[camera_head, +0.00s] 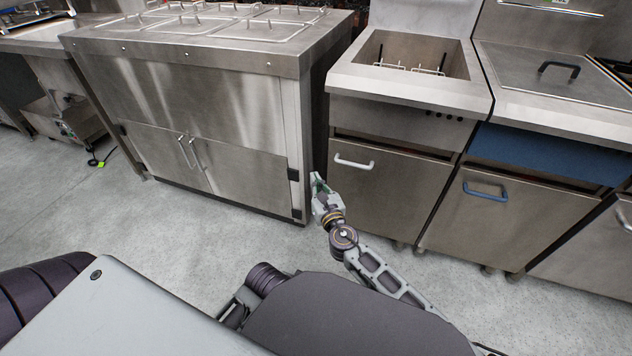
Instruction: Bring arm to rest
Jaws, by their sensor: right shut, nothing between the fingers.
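My right arm (380,270) reaches up from the bottom of the head view. My right gripper (318,182) is at its end, shut and empty. It shows in front of the gap between the steel counter and the fryer cabinet, left of the fryer's white door handle (354,163). I cannot tell whether it touches either unit. My left gripper is not in view.
A steel counter (205,90) with lidded wells and double doors stands at the upper left. The fryer cabinet (385,190) and another unit with a blue-grey handle (485,192) stand right. Grey floor (180,225) is free in front.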

